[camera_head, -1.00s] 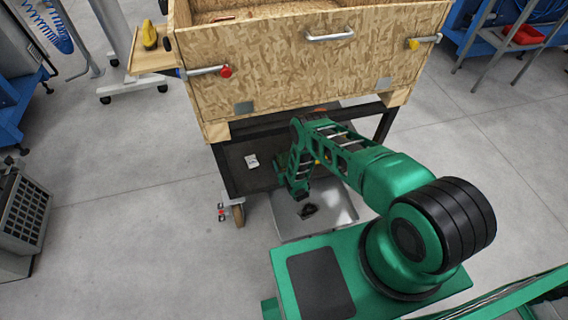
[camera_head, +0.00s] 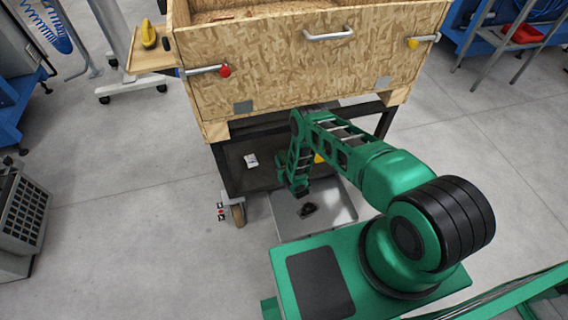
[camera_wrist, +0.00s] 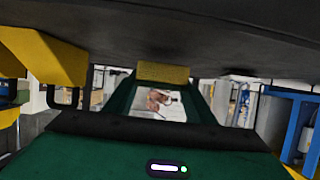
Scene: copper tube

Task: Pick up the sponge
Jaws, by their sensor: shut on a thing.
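The sponge (camera_wrist: 163,72) is a yellow, rough-textured block in the wrist view. It sits between the far ends of the green fingers of my gripper (camera_wrist: 163,82), which is shut on it. A dark surface lies just above it in that view. In the head view my arm's links cover most of the gripper area. A small yellow patch (camera_head: 318,158) shows beside the lower link; I cannot tell whether it is the sponge.
A chipboard box (camera_head: 300,75) stands on a dark cart, with a dark lower shelf (camera_head: 235,178) holding a small white item (camera_head: 251,160). A grey tray (camera_head: 285,220) with a dark object (camera_head: 307,209) lies below my arm.

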